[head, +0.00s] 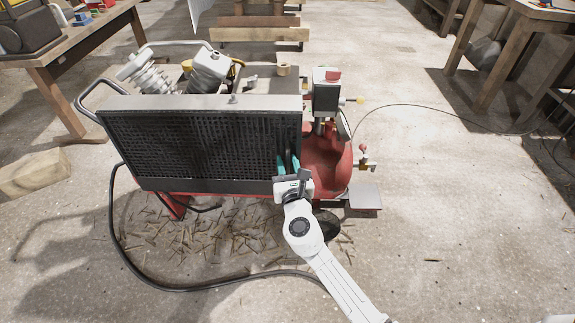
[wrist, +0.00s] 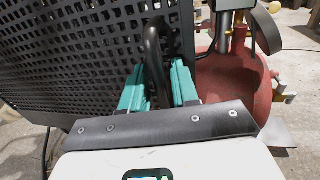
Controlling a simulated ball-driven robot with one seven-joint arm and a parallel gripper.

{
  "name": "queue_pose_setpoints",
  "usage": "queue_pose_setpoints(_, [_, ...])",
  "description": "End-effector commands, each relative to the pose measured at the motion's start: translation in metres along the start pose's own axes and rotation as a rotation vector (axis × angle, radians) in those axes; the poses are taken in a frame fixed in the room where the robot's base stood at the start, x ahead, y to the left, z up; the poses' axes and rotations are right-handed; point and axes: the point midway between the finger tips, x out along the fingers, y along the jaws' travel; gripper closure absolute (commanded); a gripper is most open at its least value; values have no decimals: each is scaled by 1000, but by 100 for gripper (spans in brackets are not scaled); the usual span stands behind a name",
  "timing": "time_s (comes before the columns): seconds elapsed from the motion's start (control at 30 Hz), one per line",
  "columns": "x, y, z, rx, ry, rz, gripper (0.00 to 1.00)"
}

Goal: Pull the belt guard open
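The belt guard (head: 200,145) is a black perforated panel with a grey top rail on the near side of a compressor. It looks closed against the machine. In the wrist view its mesh (wrist: 80,50) fills the upper left. A black curved handle (wrist: 153,50) stands near the guard's right end. My gripper (head: 287,165) reaches it from the front. Its teal fingers (wrist: 158,85) lie on either side of the handle with little gap, and appear shut on it. The exact finger contact is partly hidden.
A red tank (head: 325,160) with valves and a small plate stands right of the guard. A black hose (head: 125,235) loops over the floor at the left and front, near wood chips (head: 225,240). Workbenches stand at both sides. The floor at right is mostly clear, crossed by a thin cable.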

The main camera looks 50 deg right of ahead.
Motion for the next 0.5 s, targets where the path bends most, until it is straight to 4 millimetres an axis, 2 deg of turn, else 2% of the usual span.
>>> queue_pose_setpoints(0.23, [0,0,0,0,0,0,72])
queue_pose_setpoints(0.5, [0,0,0,0,0,0,97])
